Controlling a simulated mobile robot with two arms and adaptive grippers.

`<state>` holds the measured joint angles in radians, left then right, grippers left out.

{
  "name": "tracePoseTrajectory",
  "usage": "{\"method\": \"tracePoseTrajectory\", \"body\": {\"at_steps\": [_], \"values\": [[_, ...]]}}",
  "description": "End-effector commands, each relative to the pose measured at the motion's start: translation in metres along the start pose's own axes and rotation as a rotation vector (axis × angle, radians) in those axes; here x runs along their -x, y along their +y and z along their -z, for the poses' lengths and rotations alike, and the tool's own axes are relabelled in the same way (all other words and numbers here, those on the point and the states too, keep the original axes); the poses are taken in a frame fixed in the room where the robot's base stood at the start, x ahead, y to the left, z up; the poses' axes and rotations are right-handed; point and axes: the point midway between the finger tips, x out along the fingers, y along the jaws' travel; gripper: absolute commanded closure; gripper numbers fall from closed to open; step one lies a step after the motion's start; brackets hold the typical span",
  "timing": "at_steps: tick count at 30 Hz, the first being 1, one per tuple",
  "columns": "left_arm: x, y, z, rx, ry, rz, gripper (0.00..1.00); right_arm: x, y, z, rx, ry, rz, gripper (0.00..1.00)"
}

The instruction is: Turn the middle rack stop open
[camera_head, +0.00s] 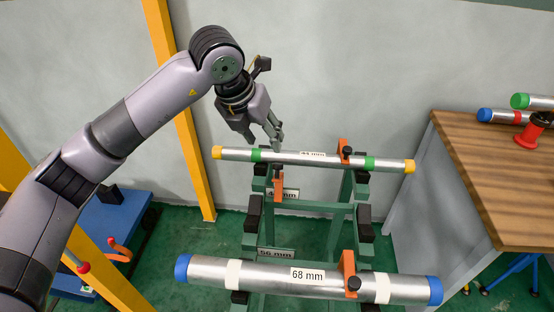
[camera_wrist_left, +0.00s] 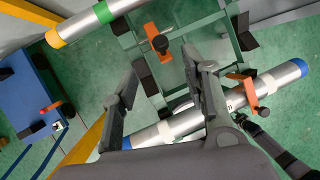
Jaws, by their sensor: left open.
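The middle rack stop is an orange bar (camera_head: 278,183) with a dark knob, on the left post of the green rack (camera_head: 318,205), below the top pipe. In the head view it stands roughly upright, slightly tilted. The wrist view shows an orange stop with a black knob (camera_wrist_left: 157,40), apparently the same one, ahead of the fingers. My left gripper (camera_head: 272,136) is open and empty, with its fingertips just above and behind the top pipe. Its spread fingers also show in the wrist view (camera_wrist_left: 160,92). Nothing is between them. My right gripper is not in view.
The top pipe (camera_head: 310,160) with yellow ends and the 68 mm pipe (camera_head: 250,273) with blue ends lie across the rack. Two more orange stops, an upper one (camera_head: 343,150) and a lower one (camera_head: 348,272), stand by them. A wooden bench (camera_head: 480,180) is at right.

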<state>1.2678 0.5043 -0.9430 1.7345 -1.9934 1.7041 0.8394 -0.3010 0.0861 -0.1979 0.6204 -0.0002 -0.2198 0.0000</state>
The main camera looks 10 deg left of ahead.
Motion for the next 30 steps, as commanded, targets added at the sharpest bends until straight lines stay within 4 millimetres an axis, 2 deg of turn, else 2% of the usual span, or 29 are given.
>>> {"method": "tracePoseTrajectory", "body": {"at_steps": [9,15,21,30], "values": [[-0.07,-0.001,0.0,0.0,0.004,0.003,0.57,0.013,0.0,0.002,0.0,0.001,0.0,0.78],[-0.102,-0.001,0.0,0.0,0.002,0.002,0.57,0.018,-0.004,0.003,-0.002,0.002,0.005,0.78],[-0.117,-0.001,0.0,-0.001,0.001,0.002,0.57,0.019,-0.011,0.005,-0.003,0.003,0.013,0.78],[-0.119,-0.001,0.0,-0.002,-0.001,0.002,0.58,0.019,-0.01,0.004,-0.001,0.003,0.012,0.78]]}}
